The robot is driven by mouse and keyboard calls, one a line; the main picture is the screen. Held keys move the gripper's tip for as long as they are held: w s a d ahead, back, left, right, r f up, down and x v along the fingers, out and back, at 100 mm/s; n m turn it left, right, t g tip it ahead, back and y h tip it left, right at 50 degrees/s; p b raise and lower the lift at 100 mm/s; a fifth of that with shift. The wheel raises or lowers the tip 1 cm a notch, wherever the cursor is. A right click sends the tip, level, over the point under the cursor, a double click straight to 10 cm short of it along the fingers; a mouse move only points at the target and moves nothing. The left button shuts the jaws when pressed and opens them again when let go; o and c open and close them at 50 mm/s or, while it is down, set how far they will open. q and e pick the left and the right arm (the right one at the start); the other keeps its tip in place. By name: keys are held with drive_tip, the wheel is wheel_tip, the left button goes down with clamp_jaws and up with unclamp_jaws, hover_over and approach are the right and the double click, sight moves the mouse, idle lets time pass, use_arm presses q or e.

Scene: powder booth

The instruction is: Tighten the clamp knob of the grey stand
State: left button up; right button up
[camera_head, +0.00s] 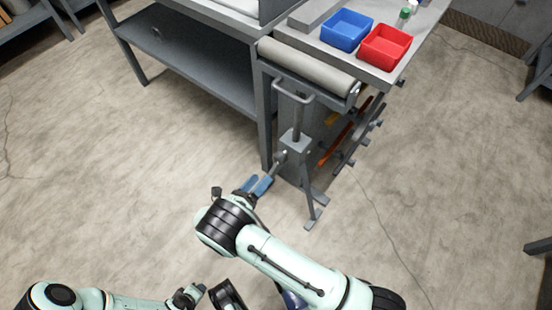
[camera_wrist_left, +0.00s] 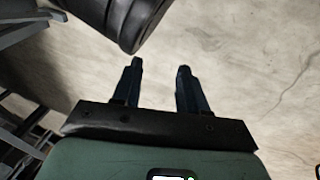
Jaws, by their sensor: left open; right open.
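The grey stand (camera_head: 296,143) stands upright at the end of the workbench, with a grey roller on top and feet on the floor. Its clamp knob (camera_head: 280,158) sticks out from the left side of the post collar. My right gripper (camera_head: 260,184) has blue fingers, is open and empty, and is just below and left of the knob, apart from it as far as I can tell. My left gripper (camera_head: 188,294) is low in the head view, far from the stand. In the left wrist view its two dark fingers (camera_wrist_left: 159,75) are apart with only floor between them.
A blue bin (camera_head: 346,30) and a red bin (camera_head: 385,47) sit on the grey bench top. The grey roller (camera_head: 308,66) lies across the stand's top. Tools, some orange, hang on a rack right of the stand.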

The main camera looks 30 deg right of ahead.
sight(277, 161)
use_arm(q)
drive_tip(key=shift+g, duration=0.6)
drive_tip(key=s+f, duration=0.1)
drive_tip(key=s+f+b, duration=0.1)
drive_tip(key=s, duration=0.1)
drive_tip(key=shift+a+f, duration=0.2)
drive_tip(key=shift+f, duration=0.2)
use_arm(e)
drive_tip(key=x, duration=1.1)
drive_tip(key=shift+s+f, duration=0.1)
drive_tip(key=c, duration=1)
